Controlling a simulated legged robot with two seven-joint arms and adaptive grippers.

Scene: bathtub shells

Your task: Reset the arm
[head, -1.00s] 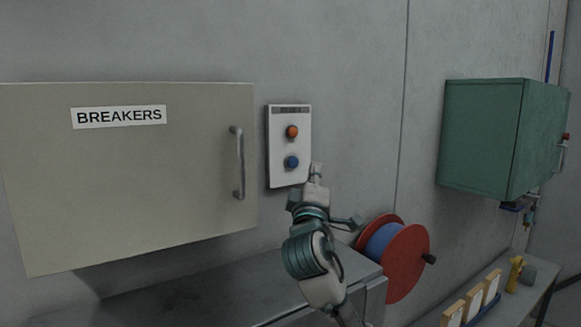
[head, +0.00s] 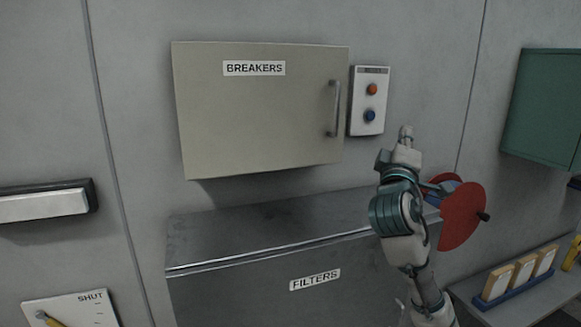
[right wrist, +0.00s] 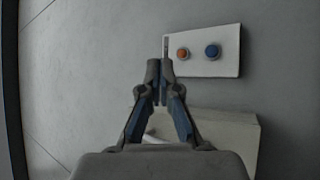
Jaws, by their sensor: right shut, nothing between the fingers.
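My right arm rises from the bottom right of the head view, and its gripper (head: 405,134) points up toward the wall, just right of and below the white button panel (head: 369,101). In the right wrist view the fingers (right wrist: 160,78) are shut with nothing between them. The panel (right wrist: 225,50) shows there beyond the fingertips, to the right, with an orange button (right wrist: 183,54) and a blue button (right wrist: 212,51). The fingers appear apart from the buttons. My left gripper is not in view.
A beige BREAKERS box (head: 262,115) with a vertical handle (head: 335,108) hangs left of the panel. Below is a metal FILTERS cabinet (head: 230,290). A red reel (head: 461,217) is right of my arm. A green cabinet (head: 545,105) and a low bench (head: 535,300) are at right.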

